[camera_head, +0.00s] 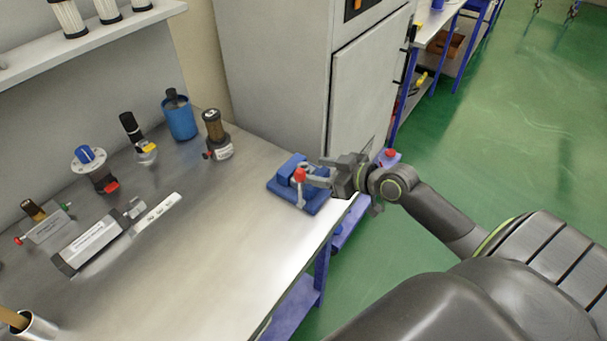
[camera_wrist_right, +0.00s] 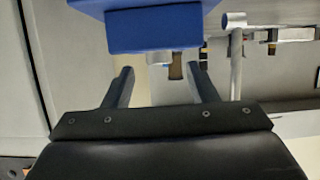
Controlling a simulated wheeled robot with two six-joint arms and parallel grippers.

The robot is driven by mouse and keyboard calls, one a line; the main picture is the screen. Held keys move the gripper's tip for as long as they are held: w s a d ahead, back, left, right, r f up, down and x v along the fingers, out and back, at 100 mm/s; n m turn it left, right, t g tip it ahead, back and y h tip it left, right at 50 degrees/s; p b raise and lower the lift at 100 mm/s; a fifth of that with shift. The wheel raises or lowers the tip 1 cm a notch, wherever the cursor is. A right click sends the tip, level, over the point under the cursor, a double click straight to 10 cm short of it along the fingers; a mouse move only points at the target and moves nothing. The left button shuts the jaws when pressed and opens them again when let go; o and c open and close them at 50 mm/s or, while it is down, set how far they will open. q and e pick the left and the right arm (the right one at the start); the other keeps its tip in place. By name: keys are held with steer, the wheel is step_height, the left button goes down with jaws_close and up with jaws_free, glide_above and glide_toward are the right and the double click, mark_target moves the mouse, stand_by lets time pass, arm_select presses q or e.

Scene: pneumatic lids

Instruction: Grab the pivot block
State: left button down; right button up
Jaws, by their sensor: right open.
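The blue pivot block (camera_head: 290,169) stands on a flat blue base (camera_head: 313,204) near the right edge of the metal table. A metal lever with a red knob (camera_head: 300,174) rises beside it. My right gripper (camera_head: 318,176) comes in from the right, close to the block and lever. In the wrist view my right gripper (camera_wrist_right: 160,73) is open, its two fingers apart. A blue block face (camera_wrist_right: 152,32) lies just beyond the fingertips, with no clear contact. A grey rod (camera_wrist_right: 236,60) stands to the right of the fingers. My left gripper is not in view.
A blue canister (camera_head: 180,117), a brown-topped filter (camera_head: 214,135) and a round gauge-like part (camera_head: 95,170) stand along the back of the table. A grey cabinet (camera_head: 275,80) stands behind the blue fixture. The table's middle (camera_head: 220,240) is clear.

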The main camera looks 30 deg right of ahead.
mark_target(308, 168)
steer(key=p+x, duration=0.1)
steer(key=x, duration=0.3)
steer(key=shift+w+f, duration=0.1)
steer(key=shift+w, duration=0.1)
steer(key=shift+s, duration=0.1)
steer(key=c, duration=1.1)
